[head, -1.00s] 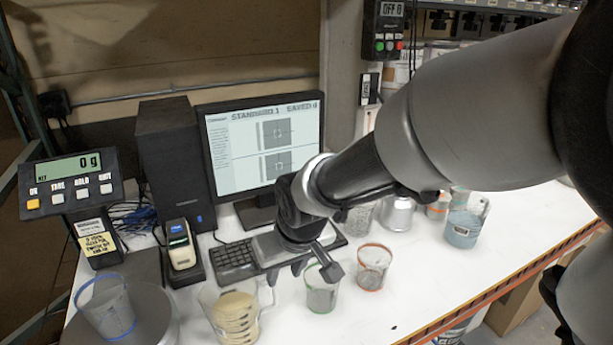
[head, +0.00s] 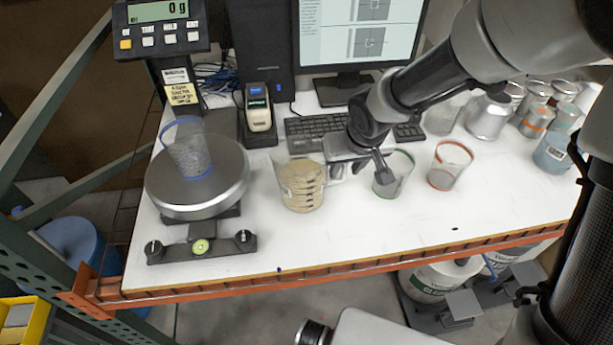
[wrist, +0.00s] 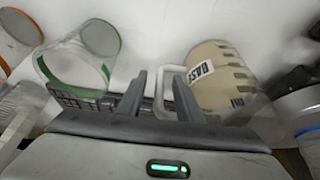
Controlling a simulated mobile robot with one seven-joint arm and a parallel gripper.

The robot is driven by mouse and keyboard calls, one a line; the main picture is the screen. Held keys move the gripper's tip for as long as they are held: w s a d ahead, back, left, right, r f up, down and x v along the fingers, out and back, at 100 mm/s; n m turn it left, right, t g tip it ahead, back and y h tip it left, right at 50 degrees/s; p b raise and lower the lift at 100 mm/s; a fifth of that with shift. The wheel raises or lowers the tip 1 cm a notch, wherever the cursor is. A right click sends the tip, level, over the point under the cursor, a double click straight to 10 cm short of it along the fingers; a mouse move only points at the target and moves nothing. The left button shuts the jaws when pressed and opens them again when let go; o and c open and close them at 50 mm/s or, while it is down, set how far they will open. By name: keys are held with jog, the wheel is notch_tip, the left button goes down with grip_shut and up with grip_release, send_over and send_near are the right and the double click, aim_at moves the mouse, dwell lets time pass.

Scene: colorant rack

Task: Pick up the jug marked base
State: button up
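The jug marked base (head: 303,188) is a clear jug with beige contents. It stands on the white table, right of the scale. In the wrist view the jug (wrist: 218,80) appears tilted, with its "BASE" label and pale handle showing. My gripper (head: 348,170) is just right of the jug in the head view. In the wrist view my gripper's (wrist: 160,92) two fingers are apart, with the handle showing between and beyond them. I cannot tell whether a finger touches the handle. Nothing is held.
A green-rimmed cup (head: 391,187) stands close right of my gripper, with a red-rimmed cup (head: 442,177) beyond. A blue-rimmed cup (head: 190,160) sits on the round scale (head: 165,197). A keyboard (head: 305,135) and monitor are behind. The table's front strip is clear.

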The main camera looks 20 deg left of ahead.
jog(key=shift+c, duration=0.5)
grip_shut()
jog(key=shift+r, duration=0.15)
dwell(0.7)
